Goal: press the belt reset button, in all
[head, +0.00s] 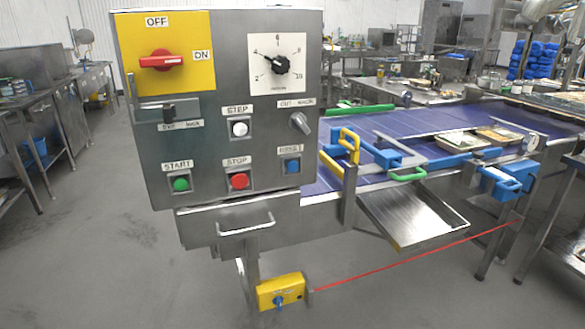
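Neither of my grippers shows in the head view, and nothing touches the panel.
A blue conveyor belt (370,132) runs behind and right of the panel. A steel chute (412,215) hangs below it. A yellow box (281,292) with a blue knob anchors a red cord (400,263) stretched to the right. The floor in front and left is clear.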

